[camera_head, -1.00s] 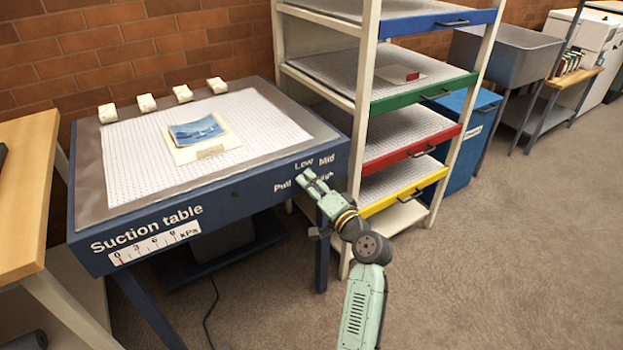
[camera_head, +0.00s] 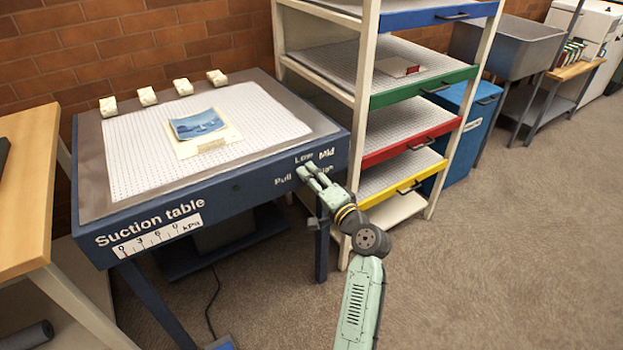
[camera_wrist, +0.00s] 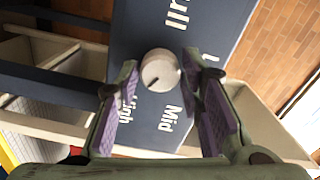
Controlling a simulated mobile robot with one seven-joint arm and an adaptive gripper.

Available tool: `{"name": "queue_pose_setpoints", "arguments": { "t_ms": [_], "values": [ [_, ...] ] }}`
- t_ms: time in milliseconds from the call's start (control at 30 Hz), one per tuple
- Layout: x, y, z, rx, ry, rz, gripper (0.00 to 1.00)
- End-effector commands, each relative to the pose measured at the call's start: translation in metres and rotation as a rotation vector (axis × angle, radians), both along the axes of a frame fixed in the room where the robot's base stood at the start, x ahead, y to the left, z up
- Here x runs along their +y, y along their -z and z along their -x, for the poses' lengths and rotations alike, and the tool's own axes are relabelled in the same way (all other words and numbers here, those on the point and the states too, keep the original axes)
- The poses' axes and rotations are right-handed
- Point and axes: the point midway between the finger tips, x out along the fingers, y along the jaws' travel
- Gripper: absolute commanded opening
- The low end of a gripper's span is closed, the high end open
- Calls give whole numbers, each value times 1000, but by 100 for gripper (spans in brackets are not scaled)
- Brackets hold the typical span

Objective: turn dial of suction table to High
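The suction table (camera_head: 232,190) is dark blue, with a white perforated top and a front panel lettered Low, Mid and other partly hidden labels. Its round, light grey dial (camera_wrist: 158,68) shows in the wrist view, with a small dark mark on its lower part; I cannot tell which setting it marks. The Mid label and part of the High label lie below the dial in that view. My gripper (camera_wrist: 161,64) is open, with purple-padded fingers on either side of the dial; contact is not visible. In the head view, my gripper (camera_head: 307,170) covers the dial.
A kPa gauge (camera_head: 157,235) is on the panel's left. A picture (camera_head: 198,125) and several white blocks (camera_head: 148,96) lie on the table. A shelf rack (camera_head: 362,110) stands close right of my gripper. A wooden table (camera_head: 28,190) is at left. Carpet at right is clear.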

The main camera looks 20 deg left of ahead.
Motion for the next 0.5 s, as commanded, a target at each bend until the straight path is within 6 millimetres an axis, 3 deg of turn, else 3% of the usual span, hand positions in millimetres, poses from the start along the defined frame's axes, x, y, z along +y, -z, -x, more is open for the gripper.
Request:
{"name": "queue_pose_setpoints", "arguments": {
  "t_ms": [200, 500],
  "values": [
    [0, 0, 0, -1, 0, 1, 51],
    [-1, 0, 0, -1, 1, 0, 51]
  ]
}}
